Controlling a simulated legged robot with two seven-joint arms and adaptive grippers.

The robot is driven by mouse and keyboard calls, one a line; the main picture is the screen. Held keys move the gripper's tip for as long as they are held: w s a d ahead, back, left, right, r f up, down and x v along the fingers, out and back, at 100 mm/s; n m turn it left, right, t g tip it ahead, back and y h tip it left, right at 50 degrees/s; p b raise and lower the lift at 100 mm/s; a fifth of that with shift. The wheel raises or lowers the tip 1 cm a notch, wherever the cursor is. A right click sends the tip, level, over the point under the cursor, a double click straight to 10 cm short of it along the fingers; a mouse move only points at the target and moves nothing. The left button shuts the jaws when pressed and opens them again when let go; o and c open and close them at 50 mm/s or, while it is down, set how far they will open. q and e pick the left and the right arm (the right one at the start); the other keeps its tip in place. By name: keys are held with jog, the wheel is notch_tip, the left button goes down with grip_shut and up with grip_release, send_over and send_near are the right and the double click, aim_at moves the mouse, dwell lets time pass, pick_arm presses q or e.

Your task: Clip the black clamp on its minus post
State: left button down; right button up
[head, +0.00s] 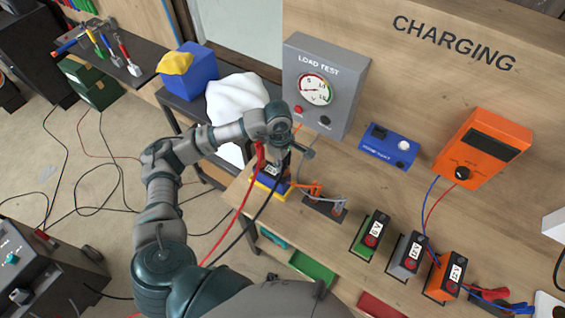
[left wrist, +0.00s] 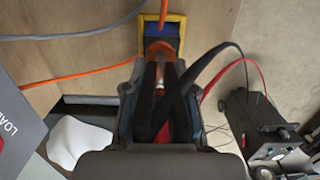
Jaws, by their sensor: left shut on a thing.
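My left gripper (left wrist: 165,75) is shut on the black clamp (left wrist: 177,100), whose black cable loops out to the right in the left wrist view. In the head view my left gripper (head: 276,150) hangs over the battery (head: 270,178) in its yellow tray at the bench's left end. The battery's blue part (left wrist: 160,28) and tray rim (left wrist: 143,33) show just beyond the fingertips. A red cable (head: 238,215) also runs up to this spot. The minus post is hidden; I cannot tell whether the clamp touches it. My right gripper is not in view.
The grey load tester (head: 325,85) stands close behind the gripper. Orange and grey leads cross the bench nearby. Several batteries (head: 370,234) stand to the right, with a blue tester (head: 389,147) and an orange charger (head: 483,148) behind.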

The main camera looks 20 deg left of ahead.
pick_arm(q)
jog(key=shift+a, duration=0.5)
jog(key=shift+f, duration=0.1)
jog(key=shift+d+b, duration=0.1)
jog(key=shift+b, duration=0.25)
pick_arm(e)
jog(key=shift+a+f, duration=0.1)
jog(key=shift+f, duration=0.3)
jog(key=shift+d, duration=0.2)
pick_arm(q)
jog(key=shift+f, duration=0.1)
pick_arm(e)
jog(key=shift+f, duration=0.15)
